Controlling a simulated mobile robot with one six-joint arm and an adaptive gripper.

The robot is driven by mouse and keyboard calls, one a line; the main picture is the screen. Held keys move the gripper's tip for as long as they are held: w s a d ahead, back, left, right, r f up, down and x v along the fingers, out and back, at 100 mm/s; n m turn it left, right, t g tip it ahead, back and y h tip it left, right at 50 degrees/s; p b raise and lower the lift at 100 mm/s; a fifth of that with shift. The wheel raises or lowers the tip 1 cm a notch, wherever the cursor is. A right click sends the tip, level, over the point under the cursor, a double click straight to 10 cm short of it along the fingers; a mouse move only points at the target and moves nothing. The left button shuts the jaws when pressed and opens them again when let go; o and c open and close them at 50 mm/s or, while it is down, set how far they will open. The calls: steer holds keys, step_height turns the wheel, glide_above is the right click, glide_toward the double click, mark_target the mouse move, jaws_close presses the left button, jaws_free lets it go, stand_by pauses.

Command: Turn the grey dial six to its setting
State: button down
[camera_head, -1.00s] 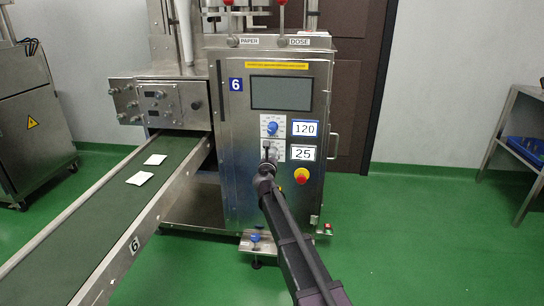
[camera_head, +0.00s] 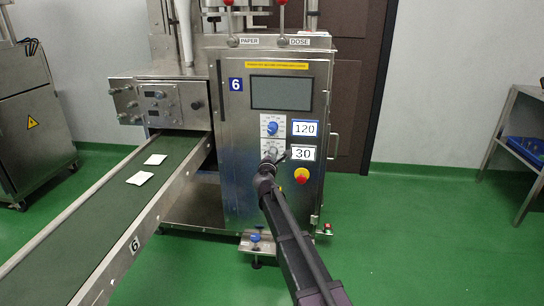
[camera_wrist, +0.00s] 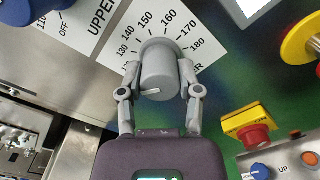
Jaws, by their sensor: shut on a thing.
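The grey dial (camera_wrist: 158,65) sits on a white scale plate (camera_wrist: 190,45) with printed numbers from 130 to 180 showing in the wrist view. My gripper (camera_wrist: 157,82) is shut on the grey dial, one finger on each side. A short light mark shows on the dial's face. In the head view my gripper (camera_head: 272,160) is at the lower dial plate of the machine marked 6 (camera_head: 236,84), and it mostly hides the dial. The display beside the dial (camera_head: 302,153) reads 30.
A blue dial (camera_head: 272,128) sits just above, beside a display (camera_head: 305,128) reading 120. A red and yellow stop button (camera_head: 301,175) is close below right. A conveyor (camera_head: 110,220) with two white teabags runs at the left.

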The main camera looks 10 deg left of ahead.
steer(key=m, duration=0.5)
steer(key=shift+w+m, duration=0.15)
steer(key=shift+m, duration=0.15)
steer(key=m, duration=0.6)
steer(key=shift+c, duration=1.4)
jaws_free()
steer(key=shift+s, duration=0.2)
steer(key=s, duration=1.1)
steer(key=shift+s+a, duration=0.2)
steer(key=shift+s, duration=0.2)
